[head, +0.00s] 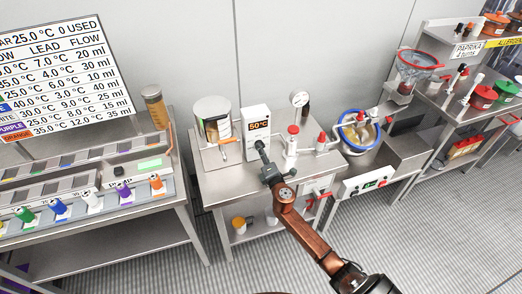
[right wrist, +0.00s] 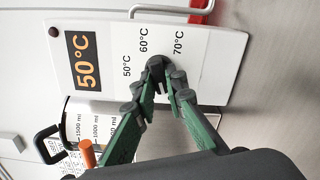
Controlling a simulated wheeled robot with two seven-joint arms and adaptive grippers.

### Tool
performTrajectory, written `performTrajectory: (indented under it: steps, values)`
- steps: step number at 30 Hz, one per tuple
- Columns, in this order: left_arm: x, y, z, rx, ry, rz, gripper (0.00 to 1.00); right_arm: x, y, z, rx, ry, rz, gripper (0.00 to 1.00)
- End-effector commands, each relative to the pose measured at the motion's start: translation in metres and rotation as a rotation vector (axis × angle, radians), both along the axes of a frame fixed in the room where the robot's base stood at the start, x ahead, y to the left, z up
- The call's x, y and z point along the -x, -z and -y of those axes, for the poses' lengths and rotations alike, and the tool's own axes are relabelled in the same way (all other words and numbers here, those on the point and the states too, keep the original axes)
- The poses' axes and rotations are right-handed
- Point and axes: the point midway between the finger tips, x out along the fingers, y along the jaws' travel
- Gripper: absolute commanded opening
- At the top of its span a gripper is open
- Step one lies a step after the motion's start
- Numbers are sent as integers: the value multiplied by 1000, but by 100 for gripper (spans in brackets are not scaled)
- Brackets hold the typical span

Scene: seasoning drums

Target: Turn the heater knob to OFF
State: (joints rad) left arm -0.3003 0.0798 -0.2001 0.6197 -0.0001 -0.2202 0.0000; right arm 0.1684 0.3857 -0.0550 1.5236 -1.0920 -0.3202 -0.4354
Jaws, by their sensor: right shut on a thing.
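The heater is a white upright box (head: 252,118) on the middle steel table, with an orange display (head: 260,125) reading 50°C. In the right wrist view the heater front (right wrist: 215,60) appears turned sideways, with marks 50°C, 60°C and 70°C beside the dark knob (right wrist: 155,64). No OFF mark shows; the fingers or the picture's angle may hide it. My right gripper (head: 261,149) reaches the lower front of the heater. Its green-sided fingers (right wrist: 165,80) are closed around the knob, which they largely cover. My left gripper is not in view.
A steel pot (head: 212,112) with an orange-handled tap stands left of the heater. A gauge (head: 299,100) and red-capped bottles (head: 292,140) stand to its right. A blue-rimmed bowl (head: 346,128) is farther right. Colored taps line the left bench (head: 185,200).

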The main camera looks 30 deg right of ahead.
Motion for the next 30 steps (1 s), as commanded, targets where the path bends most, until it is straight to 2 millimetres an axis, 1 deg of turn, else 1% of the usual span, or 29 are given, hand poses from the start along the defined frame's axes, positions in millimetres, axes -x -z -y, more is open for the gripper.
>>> performTrajectory:
  steps: [3, 10, 16, 28, 29, 30]
  values:
    - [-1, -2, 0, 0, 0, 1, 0, 0, 0, 0, 70, -1, -17, 0]
    - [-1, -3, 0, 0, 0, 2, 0, 0, 1, 0, 159, -2, -38, 0]
    - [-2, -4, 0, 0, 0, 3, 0, 0, 1, -1, 188, -2, -46, 0]
    - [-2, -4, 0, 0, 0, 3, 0, 0, 1, 0, 194, -2, -47, 0]
    - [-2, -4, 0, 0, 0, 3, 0, 0, 1, 0, 194, -2, -47, 13]
    - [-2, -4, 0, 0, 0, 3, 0, 0, 1, 0, 193, -2, -47, 16]
